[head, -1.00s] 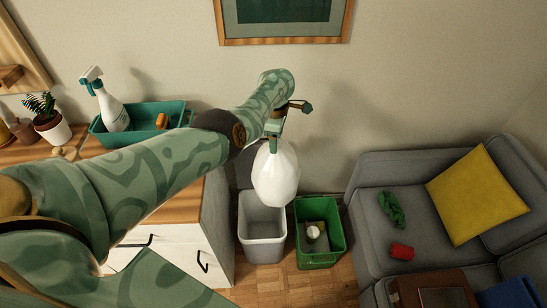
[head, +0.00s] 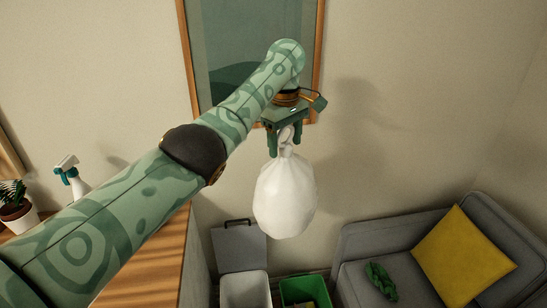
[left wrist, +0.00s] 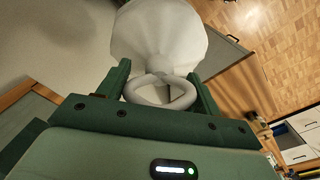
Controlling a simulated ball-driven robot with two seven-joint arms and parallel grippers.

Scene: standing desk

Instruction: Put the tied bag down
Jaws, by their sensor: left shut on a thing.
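The tied bag (head: 285,196) is white and full, with a knotted loop at its top. It hangs from my left gripper (head: 285,138) in the head view, high in front of the wall. In the left wrist view the bag (left wrist: 158,32) lies beyond the fingers, and its loop (left wrist: 160,90) sits between the two fingers of the left gripper (left wrist: 160,88). The left gripper is shut on this loop. My right gripper is in neither view.
Below the bag stand a grey bin (head: 246,288) with its lid (head: 240,247) raised and a green crate (head: 305,290). A grey sofa (head: 365,240) with a yellow cushion (head: 462,256) is at the right. A wooden-topped cabinet (head: 150,265) with a spray bottle (head: 73,178) is at the left.

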